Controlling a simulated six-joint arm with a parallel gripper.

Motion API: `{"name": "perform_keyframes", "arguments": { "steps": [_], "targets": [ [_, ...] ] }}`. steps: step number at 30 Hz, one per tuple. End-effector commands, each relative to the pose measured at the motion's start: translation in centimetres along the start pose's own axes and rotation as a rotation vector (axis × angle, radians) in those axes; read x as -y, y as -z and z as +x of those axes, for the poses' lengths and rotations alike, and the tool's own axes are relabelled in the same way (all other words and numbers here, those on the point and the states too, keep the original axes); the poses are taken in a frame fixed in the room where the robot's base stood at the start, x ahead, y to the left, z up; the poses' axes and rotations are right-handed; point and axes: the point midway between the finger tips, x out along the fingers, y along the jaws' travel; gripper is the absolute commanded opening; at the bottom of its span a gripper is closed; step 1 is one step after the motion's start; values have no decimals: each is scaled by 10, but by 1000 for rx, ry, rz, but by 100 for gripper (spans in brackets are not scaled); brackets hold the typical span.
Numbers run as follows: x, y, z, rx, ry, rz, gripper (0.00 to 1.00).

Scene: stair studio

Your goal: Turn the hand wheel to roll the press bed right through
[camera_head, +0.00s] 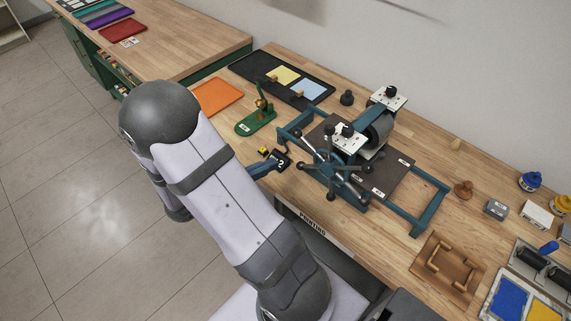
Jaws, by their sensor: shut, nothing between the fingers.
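The press (430,208) stands on the wooden bench with a blue-green frame. Its hand wheel (336,170) has several spokes ending in black knobs and faces my arm. The dark press bed (392,178) lies flat on the rails, passing under the grey roller (380,127), and shows on both sides of it. My wrist is mostly hidden behind my arm, and I cannot tell whether the gripper touches a spoke.
A green stand (257,122) and an orange sheet (217,97) lie left of the press. A black tray (258,67) with yellow and blue cards is behind. A wooden frame (447,268), ink pots (530,181) and a colour tray (507,292) are at right.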

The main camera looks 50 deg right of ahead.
Motion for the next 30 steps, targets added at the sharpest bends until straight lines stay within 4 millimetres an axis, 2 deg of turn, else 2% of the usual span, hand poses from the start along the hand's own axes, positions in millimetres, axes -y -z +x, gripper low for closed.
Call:
{"name": "perform_keyframes", "arguments": {
  "steps": [1,4,6,10,15,21,30],
  "targets": [
    [7,-17,8,3,-1,30,0],
    [28,-28,15,11,-17,132,0],
    [45,-22,14,6,-50,165,0],
    [56,1,4,5,-106,36,0],
    [54,13,-3,20,-168,-211,0],
    [46,17,-5,34,-206,-474,0],
    [45,18,-5,42,-208,-583,0]
  ]
}}
